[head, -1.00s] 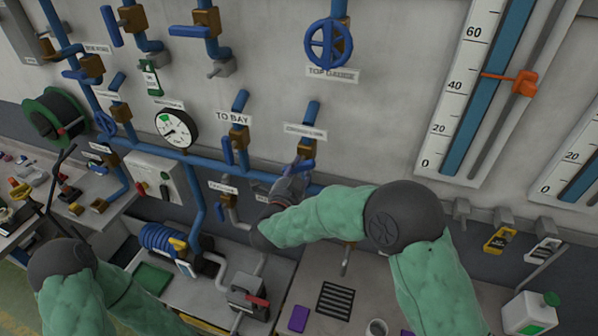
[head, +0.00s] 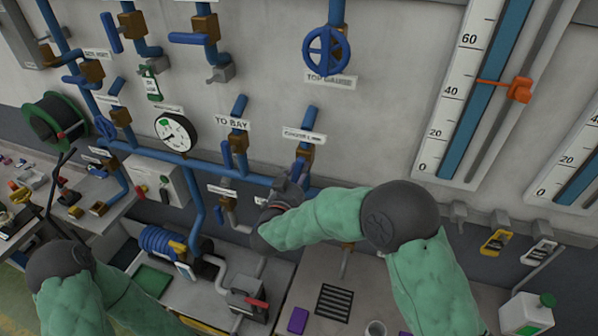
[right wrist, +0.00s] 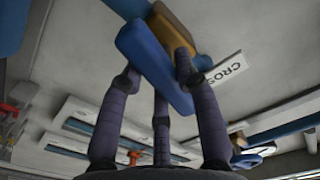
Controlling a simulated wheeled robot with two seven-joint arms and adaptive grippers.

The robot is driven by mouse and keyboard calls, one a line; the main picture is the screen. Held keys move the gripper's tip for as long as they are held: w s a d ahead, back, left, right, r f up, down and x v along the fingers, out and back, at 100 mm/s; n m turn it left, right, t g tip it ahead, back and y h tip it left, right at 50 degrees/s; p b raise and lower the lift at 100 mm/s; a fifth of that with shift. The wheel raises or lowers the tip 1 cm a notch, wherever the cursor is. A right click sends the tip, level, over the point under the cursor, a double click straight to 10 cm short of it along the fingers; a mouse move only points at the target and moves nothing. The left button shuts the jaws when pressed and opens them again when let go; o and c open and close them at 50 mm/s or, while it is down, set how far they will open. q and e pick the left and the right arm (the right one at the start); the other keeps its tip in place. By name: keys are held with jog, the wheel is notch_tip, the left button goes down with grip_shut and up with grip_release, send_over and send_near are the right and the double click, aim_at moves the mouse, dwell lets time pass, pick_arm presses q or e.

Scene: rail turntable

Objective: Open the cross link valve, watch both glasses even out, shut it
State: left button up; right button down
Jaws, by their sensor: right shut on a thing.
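The cross link valve (head: 304,152) has a brass body on a blue branch pipe, under a tilted label (head: 304,135) on the wall. My right gripper (head: 292,182) is at its blue lever, mostly hiding it in the head view. In the right wrist view the fingers (right wrist: 155,90) are closed around the blue lever (right wrist: 155,65), with the brass body (right wrist: 172,27) behind. The left gauge glass (head: 487,90) shows blue past 60, its top out of frame. The right glass (head: 582,185) is cut off by the frame edge; its level cannot be told.
An orange pointer (head: 519,89) sits just above 40 beside the left glass. The TO BAY valve (head: 240,144) and round dial (head: 176,132) are to the left; a blue handwheel (head: 326,50) is above. The bench below holds a purple block (head: 298,320) and black grate (head: 335,301).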

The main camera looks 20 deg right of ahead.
jog(key=shift+r+n, duration=0.1)
jog(key=shift+n, duration=0.2)
dwell(0.4)
jog(key=c, duration=0.9)
grip_release()
jog(key=shift+w, duration=0.1)
jog(key=v, duration=1.2)
